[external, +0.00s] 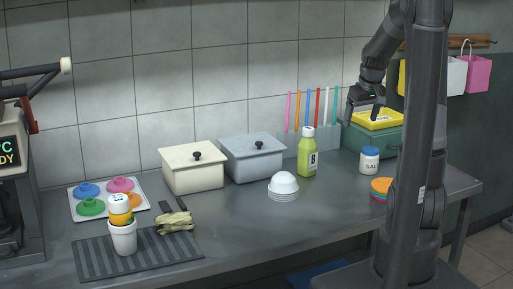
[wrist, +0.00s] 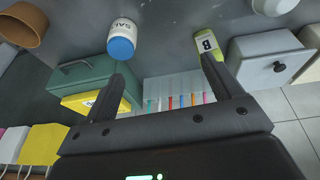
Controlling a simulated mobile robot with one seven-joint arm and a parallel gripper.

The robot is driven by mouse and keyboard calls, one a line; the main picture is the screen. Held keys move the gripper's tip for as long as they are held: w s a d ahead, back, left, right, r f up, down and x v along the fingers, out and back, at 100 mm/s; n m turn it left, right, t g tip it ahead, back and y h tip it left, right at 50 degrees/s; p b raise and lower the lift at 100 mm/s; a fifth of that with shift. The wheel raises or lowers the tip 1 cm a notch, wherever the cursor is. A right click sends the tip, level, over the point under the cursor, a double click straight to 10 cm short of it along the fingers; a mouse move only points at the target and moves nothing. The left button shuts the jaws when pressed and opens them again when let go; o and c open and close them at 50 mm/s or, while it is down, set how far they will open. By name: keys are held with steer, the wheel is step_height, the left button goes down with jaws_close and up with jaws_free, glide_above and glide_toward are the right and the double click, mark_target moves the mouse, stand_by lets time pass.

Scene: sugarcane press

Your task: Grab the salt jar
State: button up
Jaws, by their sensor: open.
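The salt jar (external: 369,160) is a small white jar with a blue lid and a SAL label. It stands upright on the metal counter in front of the green box. In the wrist view the jar (wrist: 122,40) shows at the upper left, its blue lid towards the camera. My gripper (external: 364,112) is open and empty, raised above the counter near the green box and up and slightly left of the jar. In the wrist view my gripper's fingers (wrist: 168,75) are spread wide, with the jar beyond the left fingertip and nothing between them.
A green bottle marked B (external: 307,153) stands left of the jar, near the straw holder (external: 322,138). The green box (external: 365,140) with a yellow tray (external: 377,119) is behind the jar. White bowls (external: 283,186) are farther left.

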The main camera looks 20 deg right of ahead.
glide_above(372, 150)
steer(key=s, duration=0.2)
step_height(372, 150, down, 9)
steer(key=x, duration=0.5)
steer(key=shift+w+f, duration=0.15)
steer(key=shift+f, duration=0.05)
steer(key=shift+w+x, duration=0.1)
steer(key=shift+x, duration=1.2)
steer(key=shift+w+x, duration=0.15)
steer(key=shift+x, duration=1.15)
steer(key=shift+r, duration=0.1)
steer(key=shift+c, duration=0.2)
steer(key=c, duration=1.1)
steer(key=shift+r, duration=0.1)
steer(key=shift+c, duration=0.2)
